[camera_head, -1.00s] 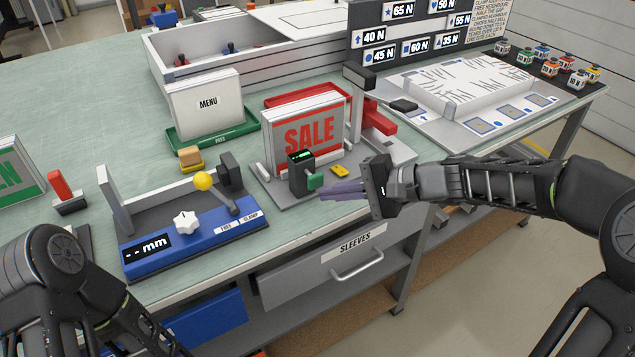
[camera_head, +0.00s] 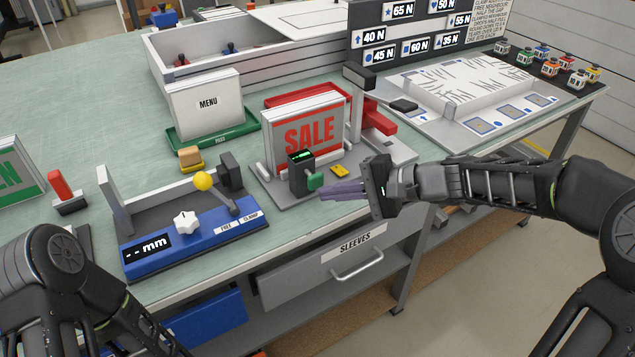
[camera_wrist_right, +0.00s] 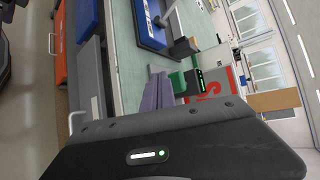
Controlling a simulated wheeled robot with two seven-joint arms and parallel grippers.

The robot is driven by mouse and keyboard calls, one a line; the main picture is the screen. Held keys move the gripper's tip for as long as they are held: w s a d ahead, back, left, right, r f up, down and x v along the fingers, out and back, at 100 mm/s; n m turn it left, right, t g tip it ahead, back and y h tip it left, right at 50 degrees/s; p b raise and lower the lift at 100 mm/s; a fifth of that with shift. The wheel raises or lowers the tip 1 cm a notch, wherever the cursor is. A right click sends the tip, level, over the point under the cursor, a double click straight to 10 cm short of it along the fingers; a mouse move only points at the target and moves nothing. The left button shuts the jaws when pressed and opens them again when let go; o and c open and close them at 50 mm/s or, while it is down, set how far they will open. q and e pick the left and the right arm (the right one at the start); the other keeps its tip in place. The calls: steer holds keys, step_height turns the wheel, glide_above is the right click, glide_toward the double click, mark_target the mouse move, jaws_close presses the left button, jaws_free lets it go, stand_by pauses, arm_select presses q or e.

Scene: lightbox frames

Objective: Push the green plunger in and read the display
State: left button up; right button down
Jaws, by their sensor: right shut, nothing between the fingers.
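The green plunger (camera_head: 315,181) sticks out of the front of a small dark gauge block (camera_head: 300,172) before the SALE frame (camera_head: 312,133). The gauge's small green-lit display (camera_head: 301,156) is on its top; its reading is too small to make out. My right gripper (camera_head: 322,193) is shut and empty, its purple fingertips right at the plunger; I cannot tell whether they touch. In the right wrist view the purple fingers (camera_wrist_right: 157,90) are together beside the green plunger (camera_wrist_right: 177,82). My left arm shows at the lower left, but its gripper is out of view.
A blue fixture (camera_head: 195,238) showing "-- mm" stands left of the gauge. A yellow piece (camera_head: 340,171) lies right of the plunger. A MENU frame (camera_head: 206,104) stands in a green tray behind. The SLEEVES drawer (camera_head: 320,268) is below the bench edge.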

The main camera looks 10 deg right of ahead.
mark_target(319, 182)
steer(key=shift+w, duration=0.1)
steer(key=shift+w+a, duration=0.15)
steer(key=shift+w, duration=0.1)
steer(key=shift+w+a, duration=0.3)
steer(key=shift+w, duration=0.45)
steer(key=shift+w+a, duration=0.3)
steer(key=shift+w, duration=0.45)
stand_by(1.8)
steer(key=shift+s, duration=0.1)
steer(key=shift+s+d+b, duration=0.4)
steer(key=shift+s+b, duration=0.2)
steer(key=shift+s, duration=0.2)
steer(key=shift+s+d+b, duration=0.2)
steer(key=shift+s, duration=0.3)
steer(key=shift+s+d+b, duration=0.15)
steer(key=shift+s, duration=0.3)
steer(key=shift+s, duration=0.15)
